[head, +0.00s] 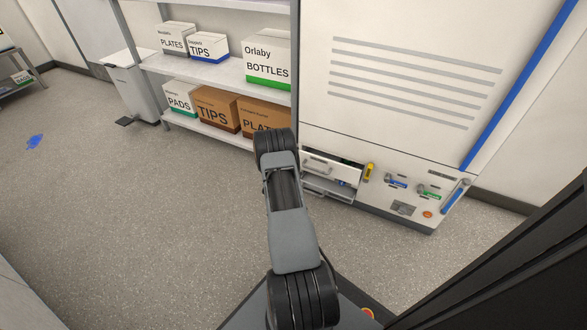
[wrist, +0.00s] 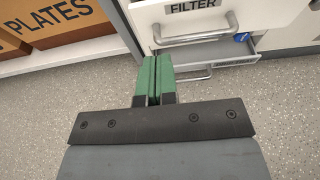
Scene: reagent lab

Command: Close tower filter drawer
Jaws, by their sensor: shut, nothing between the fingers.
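The drawer labelled FILTER (wrist: 222,21) stands pulled out at the top of the wrist view, with a grey bar handle on its front. In the head view, the upper drawer (head: 332,167) of the white tower (head: 400,105) is pulled out, with contents just showing. A lower drawer (wrist: 215,55) below it also stands partly out, with a blue item near its right side. My gripper (wrist: 153,58) has green fingers that are shut and empty, just in front of and below the FILTER drawer's left part. Contact is unclear. My arm hides the gripper in the head view.
A shelf rack (head: 205,69) with several boxes stands left of the tower, close to my arm. Coloured valves and a blue handle are on the tower's lower right front. A bin (head: 135,88) stands farther left. The floor (head: 150,220) at left is mostly clear.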

